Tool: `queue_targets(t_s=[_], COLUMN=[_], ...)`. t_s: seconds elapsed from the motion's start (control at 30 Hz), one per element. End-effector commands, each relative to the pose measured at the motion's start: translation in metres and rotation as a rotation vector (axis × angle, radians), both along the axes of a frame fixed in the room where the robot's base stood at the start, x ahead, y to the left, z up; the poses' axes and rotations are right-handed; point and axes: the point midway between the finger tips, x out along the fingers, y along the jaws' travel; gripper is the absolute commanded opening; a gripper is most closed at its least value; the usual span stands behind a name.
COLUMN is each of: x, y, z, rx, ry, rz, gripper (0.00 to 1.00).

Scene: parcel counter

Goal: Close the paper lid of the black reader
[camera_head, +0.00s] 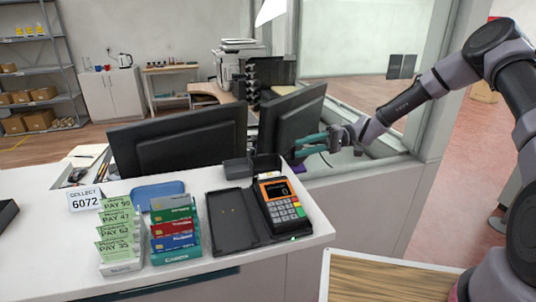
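The black reader (282,208) stands near the right end of the white counter, with an orange face, a small display showing 0 and a keypad. At its back end is a raised black paper housing (266,164). A dark box-like piece (235,168) sits just left of the housing; it looks like the paper lid swung open, but I cannot tell for sure. My gripper (298,145) has teal fingers and is up and to the right of the housing, in front of a monitor. The fingers look apart with nothing between them.
A flat black tray (231,222) lies left of the reader. A card rack (176,252), a ticket holder (122,266), a blue tray (158,193) and a sign (85,200) stand further left. Two monitors (182,146) (290,118) rise behind the counter. A window ledge is at right.

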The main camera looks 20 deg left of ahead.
Motion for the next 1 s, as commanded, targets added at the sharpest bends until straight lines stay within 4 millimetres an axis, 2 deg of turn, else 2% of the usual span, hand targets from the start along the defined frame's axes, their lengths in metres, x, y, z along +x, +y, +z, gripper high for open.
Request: queue_targets(t_s=[0.27, 0.7, 0.83, 1.0], x=[0.000, -0.043, -0.051, -0.056], y=[0.015, 0.078, 0.091, 0.098], z=[-0.006, -0.007, -0.007, -0.007], rx=[0.083, 0.080, 0.080, 0.079], ry=[0.027, 0.027, 0.026, 0.025], rz=[-0.019, -0.017, -0.018, -0.020], gripper=[0.35, 0.35, 0.35, 0.35])
